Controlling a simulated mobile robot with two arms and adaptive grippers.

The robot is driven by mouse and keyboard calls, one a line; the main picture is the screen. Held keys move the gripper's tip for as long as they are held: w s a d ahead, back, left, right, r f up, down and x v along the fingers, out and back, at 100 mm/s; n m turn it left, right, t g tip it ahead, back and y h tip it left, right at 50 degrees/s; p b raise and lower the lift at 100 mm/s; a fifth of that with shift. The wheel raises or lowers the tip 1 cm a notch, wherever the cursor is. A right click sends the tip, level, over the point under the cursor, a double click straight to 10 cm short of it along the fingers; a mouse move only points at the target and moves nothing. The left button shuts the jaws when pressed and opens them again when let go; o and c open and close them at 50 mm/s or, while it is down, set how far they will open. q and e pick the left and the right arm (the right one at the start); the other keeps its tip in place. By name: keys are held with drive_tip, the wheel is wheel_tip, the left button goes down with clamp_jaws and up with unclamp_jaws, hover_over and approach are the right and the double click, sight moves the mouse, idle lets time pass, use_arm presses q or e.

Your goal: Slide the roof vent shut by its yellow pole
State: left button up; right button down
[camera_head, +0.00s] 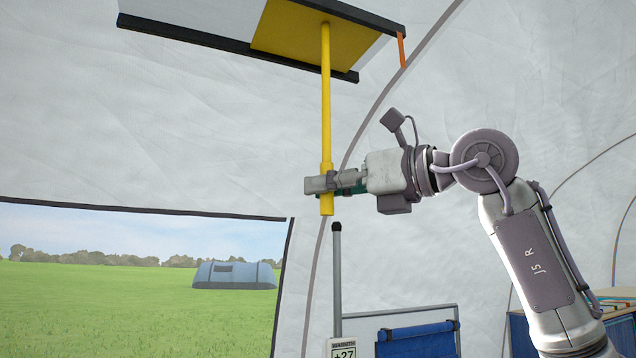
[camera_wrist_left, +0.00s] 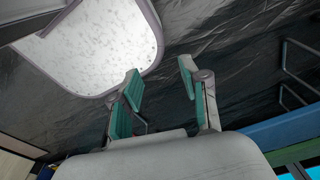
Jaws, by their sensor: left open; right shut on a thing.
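The roof vent's yellow panel (camera_head: 312,36) sits in a dark-edged frame at the top of the head view. The yellow pole (camera_head: 326,105) hangs straight down from the panel. My right gripper (camera_head: 322,184) reaches in from the right and is shut on the pole near its lower end; a short stub of pole shows below the fingers. A pale part of the frame lies to the left of the yellow panel. My left gripper (camera_wrist_left: 160,90) shows only in the left wrist view, open with nothing between its fingers.
An orange strip (camera_head: 402,50) hangs at the frame's right end. A window at the left shows grass and a tent.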

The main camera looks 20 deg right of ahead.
drive_tip(key=shift+d+r, duration=0.1)
drive_tip(key=shift+d, duration=0.05)
drive_tip(key=c, duration=1.4)
unclamp_jaws()
drive_tip(key=shift+o, duration=1.2)
drive_tip(key=shift+d, duration=0.1)
drive_tip(key=shift+o, duration=0.5)
drive_tip(key=shift+d, duration=0.2)
drive_tip(key=shift+s, duration=0.2)
use_arm(q)
drive_tip(key=shift+a, duration=0.75)
use_arm(e)
drive_tip(key=v, duration=1.1)
drive_tip(key=shift+s+d, duration=0.25)
